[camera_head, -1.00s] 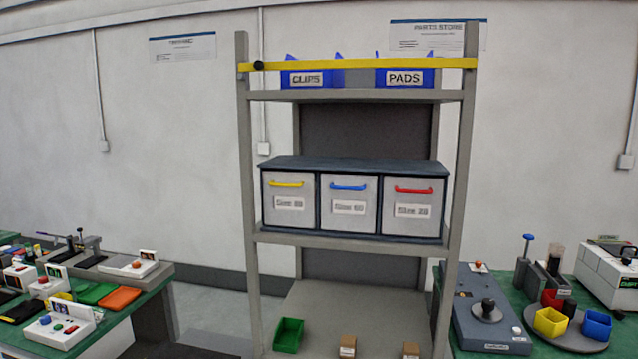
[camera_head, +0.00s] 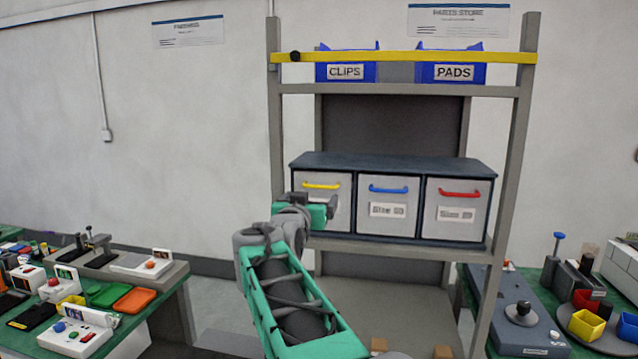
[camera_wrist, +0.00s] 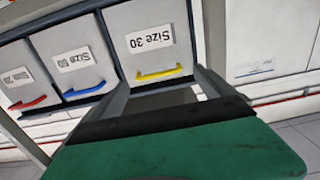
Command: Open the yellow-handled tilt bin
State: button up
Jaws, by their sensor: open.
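The yellow-handled tilt bin (camera_head: 341,212) is the leftmost of three grey-fronted bins in a dark cabinet on the middle shelf. It looks closed. Its yellow handle (camera_head: 322,185) runs across the upper front. My gripper (camera_head: 330,207) is in front of this bin, below the handle, and hides its label in the head view. In the wrist view the yellow handle (camera_wrist: 159,73) shows between the two grey fingertips of my open gripper (camera_wrist: 161,82). The fingers hold nothing. I cannot tell how much gap is left to the handle.
The blue-handled bin (camera_head: 388,216) and red-handled bin (camera_head: 457,219) stand to the right, both closed. Rack posts (camera_head: 275,130) flank the shelf. A yellow bar (camera_head: 400,57) crosses the top shelf before the blue CLIPS and PADS bins. Green-topped benches stand on both sides.

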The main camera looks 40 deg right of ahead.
aim_at(318, 187)
jog(key=shift+o, duration=0.5)
jog(key=p+x, duration=0.1)
jog(key=x, duration=0.1)
jog(key=p+x, duration=0.1)
jog(key=x, duration=0.2)
jog(key=r+p+x, duration=0.1)
jog(key=x, duration=0.2)
jog(key=shift+s+d+r, duration=0.1)
jog(key=shift+s+d, duration=0.05)
jog(key=shift+d, duration=0.05)
jog(key=shift+c, duration=0.5)
jog(key=shift+a, duration=0.1)
jog(key=c, duration=1.7)
